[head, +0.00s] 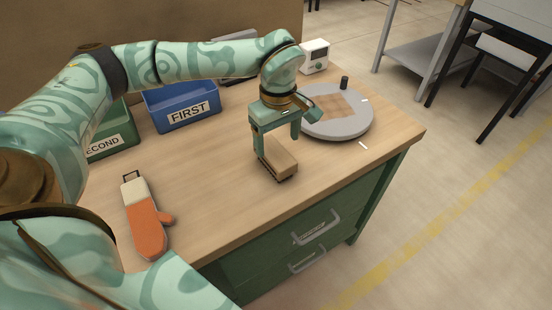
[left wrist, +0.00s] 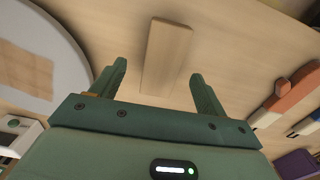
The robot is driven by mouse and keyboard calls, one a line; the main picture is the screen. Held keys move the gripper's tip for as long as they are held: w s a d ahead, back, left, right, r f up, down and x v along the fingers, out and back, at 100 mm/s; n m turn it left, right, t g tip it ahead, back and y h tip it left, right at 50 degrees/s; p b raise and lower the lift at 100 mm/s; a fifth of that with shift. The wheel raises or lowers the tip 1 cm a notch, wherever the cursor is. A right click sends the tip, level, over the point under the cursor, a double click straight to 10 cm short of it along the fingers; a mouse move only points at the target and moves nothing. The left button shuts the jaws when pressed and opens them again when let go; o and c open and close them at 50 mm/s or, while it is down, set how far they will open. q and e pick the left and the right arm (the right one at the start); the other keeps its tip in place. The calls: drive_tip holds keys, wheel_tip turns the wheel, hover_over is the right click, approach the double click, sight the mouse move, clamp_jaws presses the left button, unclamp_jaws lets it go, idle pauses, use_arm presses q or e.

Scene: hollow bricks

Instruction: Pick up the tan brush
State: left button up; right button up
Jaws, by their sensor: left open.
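The tan brush (head: 280,160), a block with a dark underside, lies on the wooden table (head: 220,205) near its front edge. My left gripper (head: 278,141) points down at it from above and is open, with one finger on each side of the block's line. In the left wrist view the brush (left wrist: 167,55) lies between and beyond the two open fingertips (left wrist: 158,72). I cannot tell whether a finger touches it. My right gripper is not in view.
A blue bin (head: 183,121) marked FIRST and a green bin (head: 112,147) stand at the back left. An orange mitt (head: 147,230) lies at the left. A grey round plate (head: 350,128) and a white device (head: 315,56) are behind the gripper. Table between mitt and brush is clear.

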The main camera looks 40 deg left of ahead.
sight(275, 152)
use_arm(q)
drive_tip(key=f, duration=0.1)
drive_tip(key=f+b, duration=0.1)
drive_tip(key=f, duration=0.1)
drive_tip(key=f+b, duration=0.1)
drive_tip(key=f, duration=0.1)
drive_tip(key=shift+a+f, duration=0.2)
drive_tip(key=shift+a, duration=0.2)
drive_tip(key=shift+s+r, duration=0.1)
drive_tip(key=shift+r, duration=0.05)
drive_tip(key=c, duration=1.1)
drive_tip(key=shift+c, duration=0.2)
